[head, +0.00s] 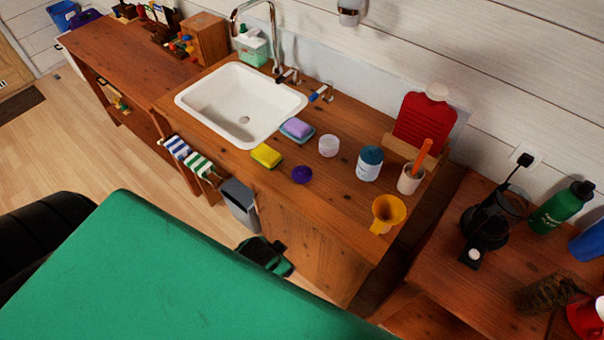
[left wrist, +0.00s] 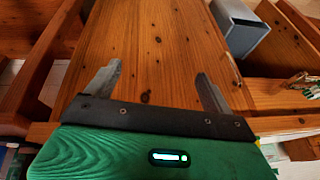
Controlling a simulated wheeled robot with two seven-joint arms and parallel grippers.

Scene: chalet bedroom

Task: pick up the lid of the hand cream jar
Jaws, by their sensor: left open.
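On the wooden washstand top in the head view, a small purple round piece (head: 302,174) lies near the front edge; it may be the lid, but I cannot tell for sure. A small whitish open-looking jar (head: 329,146) stands behind it, to the right, apart from it. A white jar with a blue-teal top (head: 369,163) stands further right. My left gripper (left wrist: 155,88) is open and empty in the left wrist view, its two fingers in front of a wooden panel. Neither the jars nor the purple piece show there. My right gripper is not in view.
A yellow sponge (head: 266,155) and a purple soap on a blue dish (head: 297,129) lie left of the jars, by the white sink (head: 222,105). A yellow funnel (head: 388,212) and a cup with an orange handle (head: 411,179) stand right. A grey bin (head: 240,204) stands below.

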